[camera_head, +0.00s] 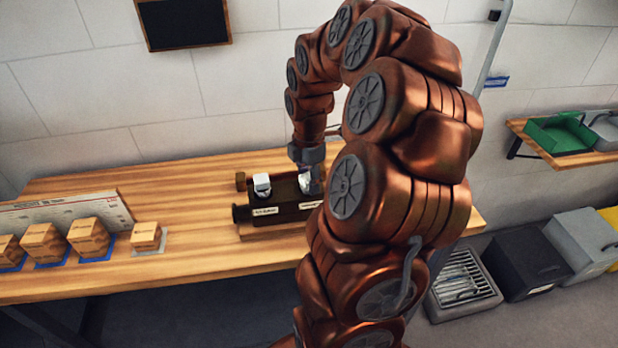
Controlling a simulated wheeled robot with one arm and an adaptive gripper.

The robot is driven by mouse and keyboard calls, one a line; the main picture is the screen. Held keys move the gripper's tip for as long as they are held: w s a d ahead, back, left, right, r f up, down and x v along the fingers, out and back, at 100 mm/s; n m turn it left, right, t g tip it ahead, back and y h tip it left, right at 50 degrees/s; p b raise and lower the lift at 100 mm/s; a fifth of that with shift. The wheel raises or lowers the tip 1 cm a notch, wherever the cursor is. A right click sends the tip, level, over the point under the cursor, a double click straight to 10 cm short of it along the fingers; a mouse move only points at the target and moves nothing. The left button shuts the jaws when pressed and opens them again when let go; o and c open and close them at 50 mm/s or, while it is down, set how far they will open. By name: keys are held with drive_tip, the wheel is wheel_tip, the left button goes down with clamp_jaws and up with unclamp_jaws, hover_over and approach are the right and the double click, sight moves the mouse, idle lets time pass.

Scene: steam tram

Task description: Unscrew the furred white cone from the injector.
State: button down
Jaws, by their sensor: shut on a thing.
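The injector (284,207) is a dark, long body with small pale labels on its front, lying on a wooden bench. One white piece (262,185) stands on its left part, free of my gripper. A second white piece, the white cone (304,184), shows at the injector's right part between my fingers. My gripper (307,179) points down over that right part and is shut on this white cone. My arm hides the injector's right end. The fur on the cone and its thread are too small to make out.
Several brown boxes (88,237) stand on blue pads on the bench's left, before a printed board (70,210). A green tray (560,135) is on a shelf at right.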

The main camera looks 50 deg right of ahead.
idle(0.3)
drive_tip(key=n, duration=0.2)
drive_tip(key=shift+r+n+p, duration=0.1)
drive_tip(key=shift+n+p, duration=0.2)
drive_tip(key=shift+p, duration=0.1)
drive_tip(key=shift+n, duration=0.8)
drive_tip(key=shift+n+p, duration=0.45)
drive_tip(key=shift+n, duration=0.05)
drive_tip(key=shift+n+p, duration=0.65)
drive_tip(key=shift+n, duration=0.85)
drive_tip(key=shift+n, duration=0.6)
drive_tip(key=shift+p, duration=0.35)
